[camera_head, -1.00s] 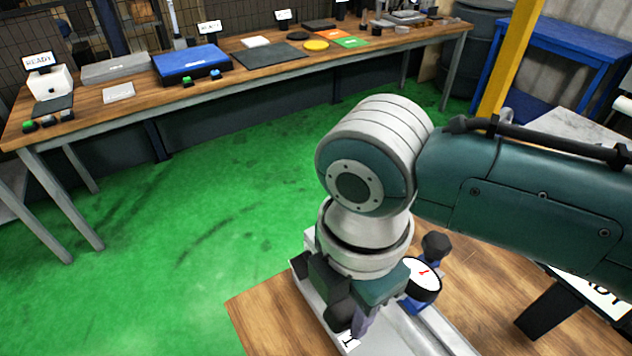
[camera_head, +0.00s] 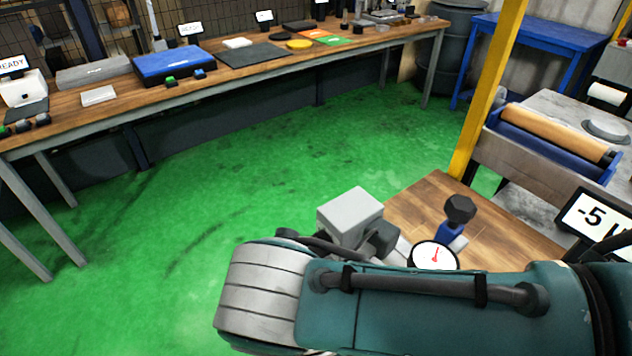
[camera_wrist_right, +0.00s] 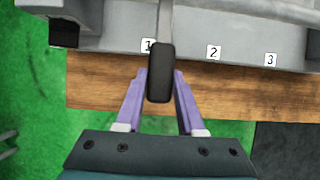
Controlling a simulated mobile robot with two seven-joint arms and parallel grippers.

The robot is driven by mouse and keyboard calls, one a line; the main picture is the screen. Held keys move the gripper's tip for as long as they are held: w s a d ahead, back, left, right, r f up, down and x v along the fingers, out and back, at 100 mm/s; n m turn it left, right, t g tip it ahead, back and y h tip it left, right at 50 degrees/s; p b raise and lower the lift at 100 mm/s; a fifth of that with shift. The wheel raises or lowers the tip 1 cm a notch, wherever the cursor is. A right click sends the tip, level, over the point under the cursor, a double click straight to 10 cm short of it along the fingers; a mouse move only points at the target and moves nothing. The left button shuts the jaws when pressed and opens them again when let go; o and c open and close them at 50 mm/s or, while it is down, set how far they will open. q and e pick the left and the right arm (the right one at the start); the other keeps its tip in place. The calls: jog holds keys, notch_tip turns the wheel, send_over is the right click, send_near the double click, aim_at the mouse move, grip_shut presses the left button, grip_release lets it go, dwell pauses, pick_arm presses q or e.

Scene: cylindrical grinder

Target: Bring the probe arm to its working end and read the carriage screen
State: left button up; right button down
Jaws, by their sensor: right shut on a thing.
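In the right wrist view, my right gripper (camera_wrist_right: 160,80) has its purple fingers on both sides of a black handle (camera_wrist_right: 160,62), shut on it. A thin grey lever rises from the handle, beside the label 1 (camera_wrist_right: 148,45). Labels 2 (camera_wrist_right: 214,52) and 3 (camera_wrist_right: 270,59) stand to the right. In the head view, my right arm hides the gripper and handle. A screen (camera_head: 592,220) at the right edge reads "-5" and a partly cut-off unit. A round white dial (camera_head: 434,255) with a red needle shows behind my arm. My left gripper is not in view.
A grey block (camera_head: 350,212) and a black knob on a blue stem (camera_head: 459,212) stand near the wooden top (camera_head: 418,202). A yellow post (camera_head: 487,95) rises behind. A long bench (camera_head: 105,107) holds several items. Green floor is clear between.

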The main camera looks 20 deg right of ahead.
jog(key=shift+f, duration=0.5)
jog(key=c, duration=0.8)
grip_release()
jog(key=shift+s+f, duration=0.1)
jog(key=shift+o, duration=1.4)
jog(key=shift+r, duration=0.2)
jog(key=shift+a+r, duration=0.2)
jog(key=shift+r, duration=0.1)
jog(key=p+v, duration=0.1)
jog(key=v, duration=0.8)
jog(key=shift+a, duration=0.15)
